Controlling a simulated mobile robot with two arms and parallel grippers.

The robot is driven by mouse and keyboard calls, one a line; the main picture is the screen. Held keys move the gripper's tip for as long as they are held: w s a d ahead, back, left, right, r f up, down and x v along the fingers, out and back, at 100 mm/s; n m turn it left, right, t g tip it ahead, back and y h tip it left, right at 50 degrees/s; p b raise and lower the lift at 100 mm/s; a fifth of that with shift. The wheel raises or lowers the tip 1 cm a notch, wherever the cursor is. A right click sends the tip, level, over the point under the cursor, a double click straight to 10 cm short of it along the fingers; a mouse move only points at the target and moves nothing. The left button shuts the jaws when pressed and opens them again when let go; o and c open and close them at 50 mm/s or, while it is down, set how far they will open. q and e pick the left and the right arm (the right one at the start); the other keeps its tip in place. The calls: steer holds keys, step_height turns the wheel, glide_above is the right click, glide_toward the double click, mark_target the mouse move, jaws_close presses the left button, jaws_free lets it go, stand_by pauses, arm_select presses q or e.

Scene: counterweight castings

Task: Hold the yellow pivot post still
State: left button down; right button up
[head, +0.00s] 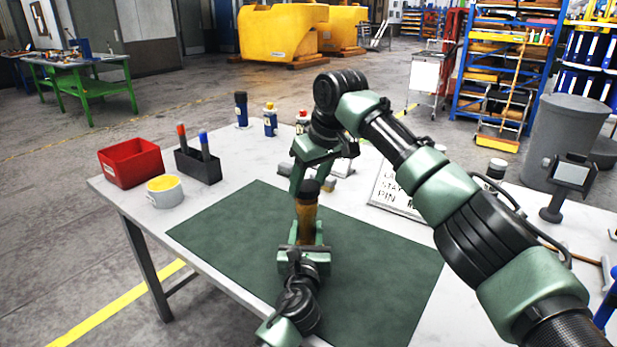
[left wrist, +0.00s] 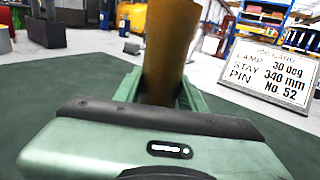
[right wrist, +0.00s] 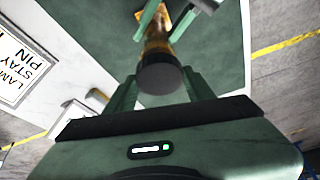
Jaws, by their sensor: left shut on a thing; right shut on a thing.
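The yellow pivot post (head: 306,214) stands over the green mat, looking upright in the head view; it also shows in the left wrist view (left wrist: 170,45) and the right wrist view (right wrist: 157,40). A dark round end piece (right wrist: 160,76) caps it. My left gripper (head: 307,234) is shut on the lower part of the post, with a finger on each side. My right gripper (head: 308,183) is above it, its fingers shut on the dark end piece. The post's foot is hidden behind my left gripper.
The green mat (head: 225,235) is mostly bare. A red bin (head: 130,165), a pot with yellow contents (head: 165,190) and a dark holder (head: 198,167) with two markers stand at left. A lettered sign (head: 398,195) is at right. Grey blocks (head: 325,183) lie behind the post.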

mark_target(303, 187)
steer(key=shift+f, duration=0.1)
stand_by(0.4)
steer(key=shift+f, duration=0.75)
steer(key=shift+f, duration=0.6)
steer(key=m, duration=0.2)
steer(key=m+h, duration=0.1)
steer(key=m, duration=0.1)
steer(key=m+h, duration=0.1)
steer(key=m, duration=0.1)
steer(key=shift+s+a+t, duration=0.15)
steer(key=shift+a+t, duration=0.2)
steer(key=shift+t, duration=0.05)
steer(key=m+h, duration=0.1)
steer(key=m, duration=0.1)
steer(key=shift+a+m, duration=0.1)
steer(key=shift+m, duration=0.2)
steer(key=m, duration=0.2)
steer(key=m+h, duration=0.1)
steer(key=shift+w+r+m, duration=0.2)
steer(key=shift+w+m, duration=0.05)
steer(key=shift+m, duration=0.05)
arm_select(q)
steer(key=shift+f, duration=0.1)
arm_select(e)
steer(key=shift+s+f+m+h, duration=0.1)
steer(key=shift+f+m+h, duration=0.1)
steer(key=shift+m+h, duration=0.45)
